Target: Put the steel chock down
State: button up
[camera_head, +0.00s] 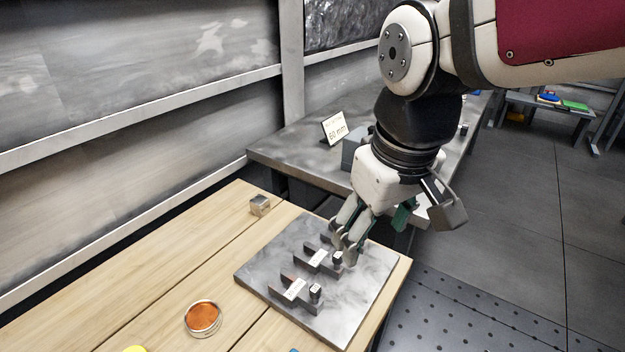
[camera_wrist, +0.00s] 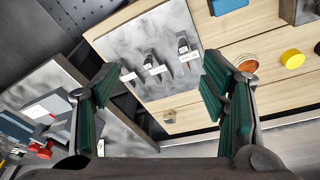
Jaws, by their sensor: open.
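A grey steel plate (camera_head: 355,310) lies on the wooden bench and bears a row of dark angled holders with white labels, such as the front holder (camera_head: 294,291). Small metal blocks stand at the holders, including the front block (camera_head: 315,292) and the middle block (camera_head: 337,258). My gripper (camera_head: 345,243) is low over the far end of the row and partly hides the far holder. In the wrist view its green-padded fingers (camera_wrist: 160,78) are spread with nothing between them. A small metal cube (camera_head: 260,205) sits on the bare wood. I cannot tell which piece is the steel chock.
A round dish with orange contents (camera_head: 203,318) and a yellow piece (camera_head: 134,349) lie on the wood in front. Behind is a grey table (camera_head: 300,150) with a "60 mm" sign (camera_head: 334,128) and a grey box (camera_head: 353,150). Bare wood lies left of the plate.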

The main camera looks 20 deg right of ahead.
jog(key=shift+o, duration=0.5)
jog(key=s+m, duration=0.2)
jog(key=s, duration=0.5)
jog(key=shift+t, duration=0.4)
jog(key=n+g+p, duration=0.3)
jog(key=n+p, duration=0.4)
jog(key=p, duration=0.2)
send_over(321, 258)
notch_tip(321, 258, down, 11)
notch_tip(321, 258, down, 14)
jog(key=shift+f+p, duration=0.15)
jog(key=shift+p, duration=0.65)
grip_shut()
jog(key=shift+r, duration=0.2)
